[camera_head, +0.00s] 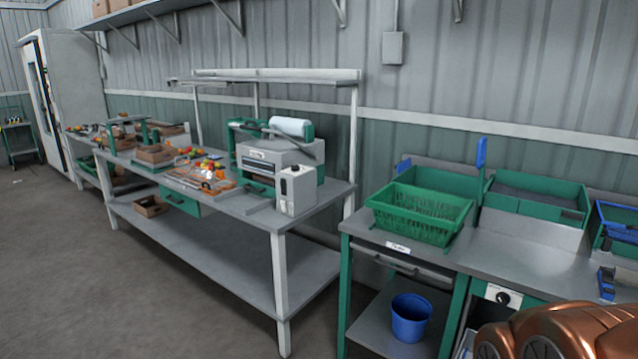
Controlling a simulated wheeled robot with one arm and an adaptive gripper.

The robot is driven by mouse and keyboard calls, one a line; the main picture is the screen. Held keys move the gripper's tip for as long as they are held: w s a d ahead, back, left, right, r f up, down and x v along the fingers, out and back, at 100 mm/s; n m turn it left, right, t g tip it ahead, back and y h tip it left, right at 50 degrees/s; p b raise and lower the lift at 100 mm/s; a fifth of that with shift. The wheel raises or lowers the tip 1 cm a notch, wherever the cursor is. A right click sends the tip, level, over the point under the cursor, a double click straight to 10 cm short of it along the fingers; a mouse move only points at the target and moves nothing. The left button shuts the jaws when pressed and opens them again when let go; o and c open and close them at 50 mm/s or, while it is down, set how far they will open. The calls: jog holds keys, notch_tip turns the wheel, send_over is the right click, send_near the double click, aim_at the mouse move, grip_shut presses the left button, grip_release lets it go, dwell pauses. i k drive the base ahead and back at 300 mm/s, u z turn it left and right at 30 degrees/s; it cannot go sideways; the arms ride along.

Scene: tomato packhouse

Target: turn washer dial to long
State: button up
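A dark round dial (503,298) sits on a white plate on the front of the right-hand steel bench (490,250), near the lower right of the view. It looks like the washer dial. The marks on its plate are too small to read, so I cannot tell its setting. My gripper is not in view. A copper-coloured part of my arm fills the bottom right corner, below and to the right of the dial, and hides part of the bench front there.
A green basket (420,212) and green basins (536,198) stand on the right bench. A blue bucket (408,317) is on its lower shelf. A long table (250,208) with a machine (275,165) and tomatoes stands left. Floor at lower left is clear.

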aim_at(504, 298)
jog(key=z, duration=0.55)
jog(key=k, duration=0.3)
jog(key=z, duration=0.7)
